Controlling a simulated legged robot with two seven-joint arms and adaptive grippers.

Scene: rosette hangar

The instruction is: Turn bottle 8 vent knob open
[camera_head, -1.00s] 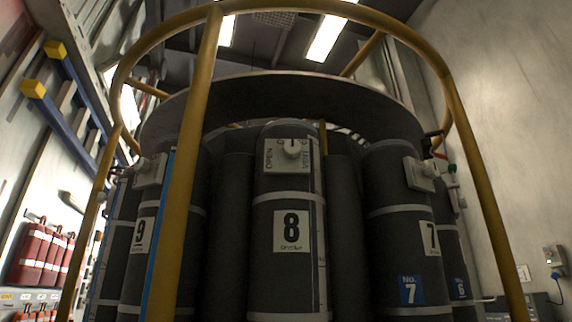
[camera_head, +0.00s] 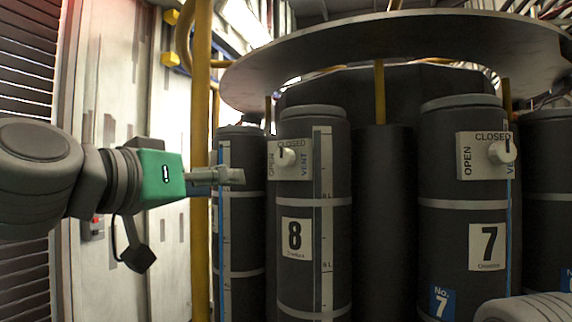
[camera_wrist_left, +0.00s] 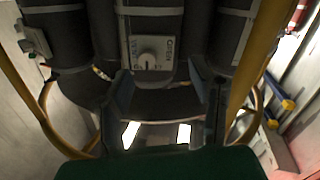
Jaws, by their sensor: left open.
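Bottle 8 (camera_head: 294,276) is a dark upright cylinder with a white number label. Its vent knob (camera_head: 286,157) is a pale round knob on a plate (camera_head: 290,173) marked OPEN, CLOSED and VENT. The knob's dark mark points up, toward CLOSED. My left gripper (camera_head: 228,176), behind a green wrist housing, is open and empty, left of the knob and apart from it. In the left wrist view, a vent knob (camera_wrist_left: 148,61) on its plate shows upside down, ahead of my left gripper (camera_wrist_left: 163,92); the bottle number is not readable there. My right gripper is not seen.
Bottle 7 (camera_head: 459,276) stands to the right with its own knob (camera_head: 502,152) at CLOSED. A yellow post (camera_head: 201,110) rises left of the bottles, behind my left wrist. A round metal plate (camera_head: 390,38) overhangs the bottles. A pale grey part shows at lower right.

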